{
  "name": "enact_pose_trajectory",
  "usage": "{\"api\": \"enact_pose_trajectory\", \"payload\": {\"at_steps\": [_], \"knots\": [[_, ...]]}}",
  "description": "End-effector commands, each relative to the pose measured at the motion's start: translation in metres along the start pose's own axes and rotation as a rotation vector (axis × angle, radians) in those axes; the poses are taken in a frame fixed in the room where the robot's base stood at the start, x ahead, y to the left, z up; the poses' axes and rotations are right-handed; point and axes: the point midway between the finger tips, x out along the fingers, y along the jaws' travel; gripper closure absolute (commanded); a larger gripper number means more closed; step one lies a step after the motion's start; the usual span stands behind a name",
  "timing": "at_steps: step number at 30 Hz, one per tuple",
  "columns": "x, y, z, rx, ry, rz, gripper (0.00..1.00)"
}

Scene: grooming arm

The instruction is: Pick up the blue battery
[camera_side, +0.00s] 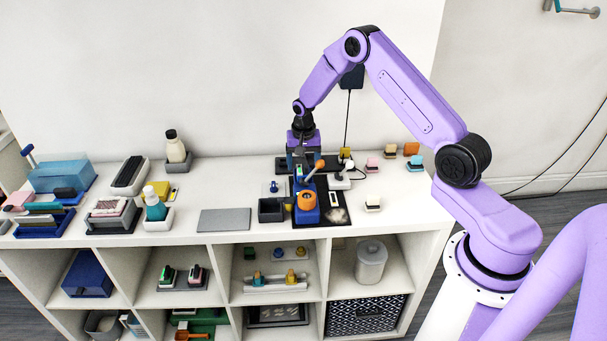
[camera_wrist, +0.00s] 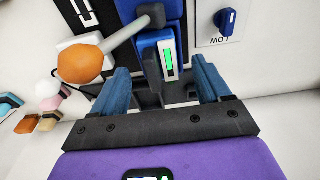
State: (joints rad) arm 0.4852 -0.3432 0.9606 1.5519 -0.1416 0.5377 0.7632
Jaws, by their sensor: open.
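A blue block with a white face and a lit green strip (camera_wrist: 168,62), which looks like the blue battery, sits at the near end of a larger blue device (camera_wrist: 170,22). In the side view its green strip shows just under my gripper (camera_side: 301,158). In the wrist view my gripper (camera_wrist: 161,70) is open, its two blue fingers apart on either side of the block. I cannot tell whether either finger touches it. The blue device (camera_side: 305,214) stands on a dark mat and carries a grey lever with an orange knob (camera_wrist: 82,64).
A blue dial marked LOW (camera_wrist: 227,20) is beside the device. A dark open box (camera_side: 271,210) stands left of it, with a grey mat (camera_side: 224,220) farther left. Small coloured blocks (camera_side: 411,149) lie to the right. The lever reaches over close to my left finger.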

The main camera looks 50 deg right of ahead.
Motion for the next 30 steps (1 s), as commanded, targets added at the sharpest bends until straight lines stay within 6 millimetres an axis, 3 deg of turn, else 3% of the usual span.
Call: {"api": "enact_pose_trajectory", "payload": {"at_steps": [4, 11, 17, 18, 26, 30], "knots": [[0.011, -0.001, 0.0, -0.001, 0.001, 0.0, 0.23], [0.012, -0.001, 0.0, -0.001, 0.001, -0.001, 0.23], [0.012, -0.001, 0.0, -0.001, 0.001, -0.001, 0.85], [0.011, -0.001, 0.0, -0.001, 0.001, -0.001, 0.89], [0.009, -0.001, -0.001, -0.001, 0.003, -0.002, 0.89], [-0.004, -0.001, -0.003, 0.0, 0.004, -0.003, 0.89]]}}
